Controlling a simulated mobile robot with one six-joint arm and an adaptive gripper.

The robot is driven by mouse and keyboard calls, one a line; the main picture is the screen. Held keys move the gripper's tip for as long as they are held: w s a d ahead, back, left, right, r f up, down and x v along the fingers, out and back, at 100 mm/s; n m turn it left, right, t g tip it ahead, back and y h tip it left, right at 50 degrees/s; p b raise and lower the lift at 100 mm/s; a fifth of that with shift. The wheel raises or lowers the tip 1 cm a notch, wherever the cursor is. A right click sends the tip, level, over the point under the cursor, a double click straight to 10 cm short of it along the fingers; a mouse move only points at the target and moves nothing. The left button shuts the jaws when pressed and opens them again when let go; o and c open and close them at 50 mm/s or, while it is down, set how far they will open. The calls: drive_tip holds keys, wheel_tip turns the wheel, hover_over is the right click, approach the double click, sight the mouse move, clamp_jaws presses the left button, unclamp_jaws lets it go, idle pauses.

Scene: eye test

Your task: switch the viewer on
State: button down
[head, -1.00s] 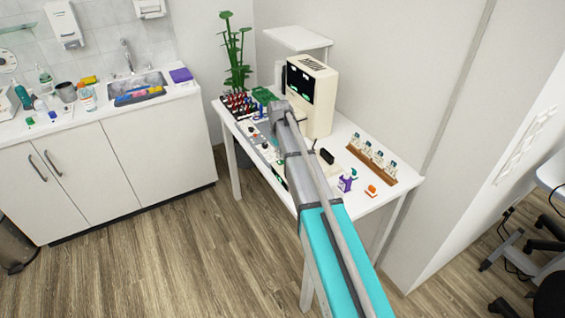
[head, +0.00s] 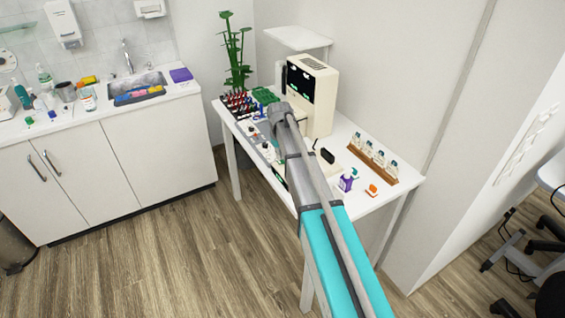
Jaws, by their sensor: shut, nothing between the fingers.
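A cream box-shaped device (head: 322,97) with a dark front panel stands at the back of the white table; I take it for the viewer, but cannot be sure. Small green lit marks show on its dark front (head: 300,82). A grey strip with pale knobs and small red parts (head: 262,143) lies along the table's left edge, partly covered by my arm. My arm reaches over the table, and its end is in front of the device's lower left. My gripper's fingers are hidden behind the arm's end, so I cannot see what they touch.
The white table (head: 397,194) also holds a wooden rack of small bottles (head: 385,172), a purple bottle (head: 347,181), an orange item (head: 371,190), a black item (head: 327,155) and a rack of red-topped items (head: 239,102). A plant (head: 235,50) stands behind.

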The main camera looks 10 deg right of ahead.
sight(280, 162)
drive_tip(key=shift+f+b, duration=0.8)
idle(0.7)
drive_tip(key=shift+r+p, duration=3.55)
drive_tip(key=s+m, duration=0.3)
drive_tip(key=s, duration=2.6)
drive_tip(key=shift+m, duration=0.3)
